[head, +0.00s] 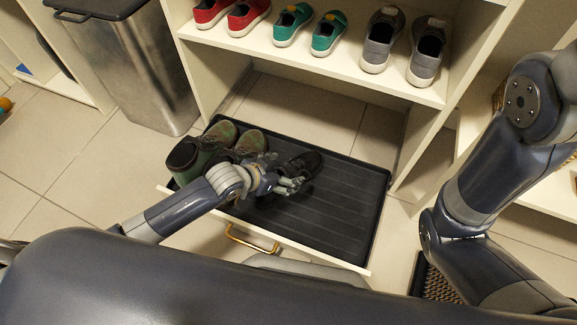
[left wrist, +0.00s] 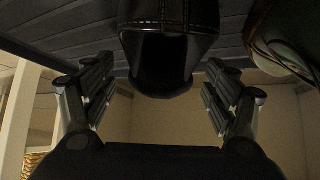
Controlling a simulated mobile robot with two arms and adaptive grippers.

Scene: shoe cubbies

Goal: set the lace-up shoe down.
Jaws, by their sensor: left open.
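A black lace-up shoe (head: 303,163) rests on the black ribbed tray (head: 345,205), near its middle. My left gripper (head: 287,183) is at the near end of this shoe and partly covers it. In the left wrist view the dark, stitched heel of the shoe (left wrist: 165,40) shows between my two spread fingers (left wrist: 160,85), with a gap on each side. My left gripper is open. My right arm comes in at the right of the head view, but its gripper is outside the picture.
Green and dark boots (head: 197,152) and an olive shoe (head: 251,141) stand at the tray's left. The tray's right half is bare. A white front edge with a brass handle (head: 250,240) borders it. Shoe pairs fill the shelf (head: 330,68) above. A metal bin (head: 135,65) stands left.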

